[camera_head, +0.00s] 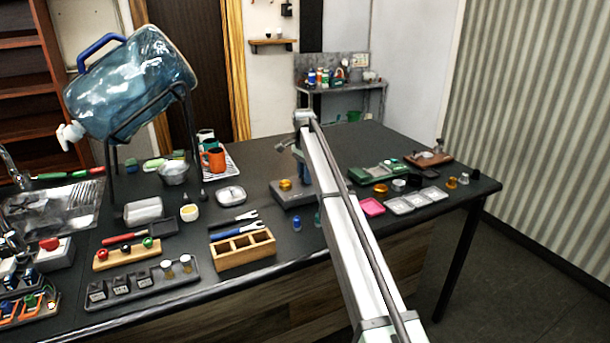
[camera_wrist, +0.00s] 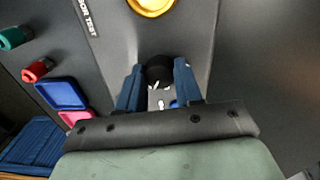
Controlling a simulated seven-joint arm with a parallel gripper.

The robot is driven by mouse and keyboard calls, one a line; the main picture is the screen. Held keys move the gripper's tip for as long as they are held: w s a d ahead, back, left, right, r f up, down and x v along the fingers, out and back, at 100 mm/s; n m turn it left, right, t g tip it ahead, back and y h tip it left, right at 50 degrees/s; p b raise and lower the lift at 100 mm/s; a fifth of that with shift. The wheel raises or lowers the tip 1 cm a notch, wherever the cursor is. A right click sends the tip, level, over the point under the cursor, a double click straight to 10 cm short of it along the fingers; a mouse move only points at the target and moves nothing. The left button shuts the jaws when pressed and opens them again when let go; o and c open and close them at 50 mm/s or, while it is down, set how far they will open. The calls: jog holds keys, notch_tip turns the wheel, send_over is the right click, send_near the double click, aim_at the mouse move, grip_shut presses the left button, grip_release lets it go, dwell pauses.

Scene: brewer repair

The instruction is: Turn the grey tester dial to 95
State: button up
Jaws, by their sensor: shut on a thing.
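The tester (camera_head: 290,197) is a dark grey box on the bench, with a gold round part (camera_head: 285,184) on top. In the wrist view its grey face (camera_wrist: 200,25) bears partly readable lettering ending in "OR TEST", and the gold part (camera_wrist: 152,5) is cut off at the top edge. The dial (camera_wrist: 160,66) looks like a dark round knob, with a small white mark below it. My gripper (camera_wrist: 159,72) has its blue fingers on either side of the knob, shut on it. The fingers hide its sides. I cannot read a dial value.
In the wrist view, a red cylinder (camera_wrist: 37,70), a green cylinder (camera_wrist: 14,38) and a blue tray (camera_wrist: 62,95) lie left of the tester. In the head view, a wooden box (camera_head: 243,250) stands to its left and a pink tray (camera_head: 372,207) to its right.

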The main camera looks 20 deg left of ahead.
dwell(0.4)
jog(key=o, duration=1)
jog(key=r, duration=1.3)
jog(key=shift+w+a+r, duration=0.2)
jog(key=shift+a+r, duration=0.05)
jog(key=shift+r, duration=0.15)
